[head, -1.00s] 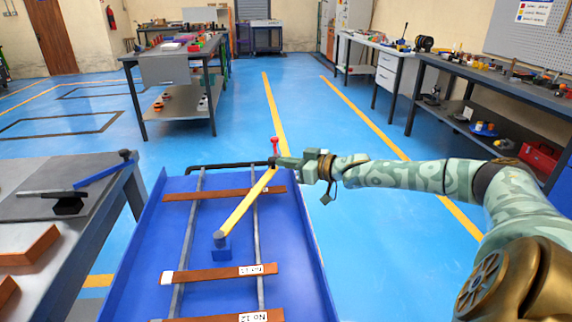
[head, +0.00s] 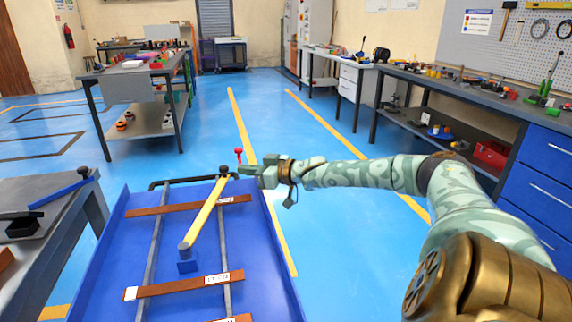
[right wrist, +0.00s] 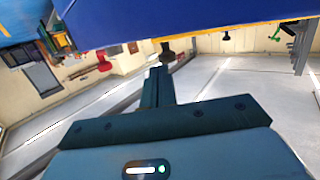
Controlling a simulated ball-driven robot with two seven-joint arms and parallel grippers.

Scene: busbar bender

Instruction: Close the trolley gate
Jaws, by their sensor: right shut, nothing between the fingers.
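The blue trolley (head: 112,258) stands in front of me, and its edge fills the top of the right wrist view (right wrist: 200,18). The gate looks like a yellow bar (head: 206,214) set on a blue block near the trolley's middle. It slants away from me, and its far end carries a dark knob (head: 224,169). A dark knob also shows just past the fingers in the right wrist view (right wrist: 167,52). My right gripper (head: 246,170) is shut and empty, just right of the knob; I cannot tell whether they touch. It also shows in the right wrist view (right wrist: 158,84). My left gripper is out of view.
A red knob (head: 238,154) stands at the trolley's far edge near my fingers. Copper-coloured bars (head: 190,283) lie across grey rails. A grey bench (head: 72,222) stands close on the left. Blue floor right of the trolley is free.

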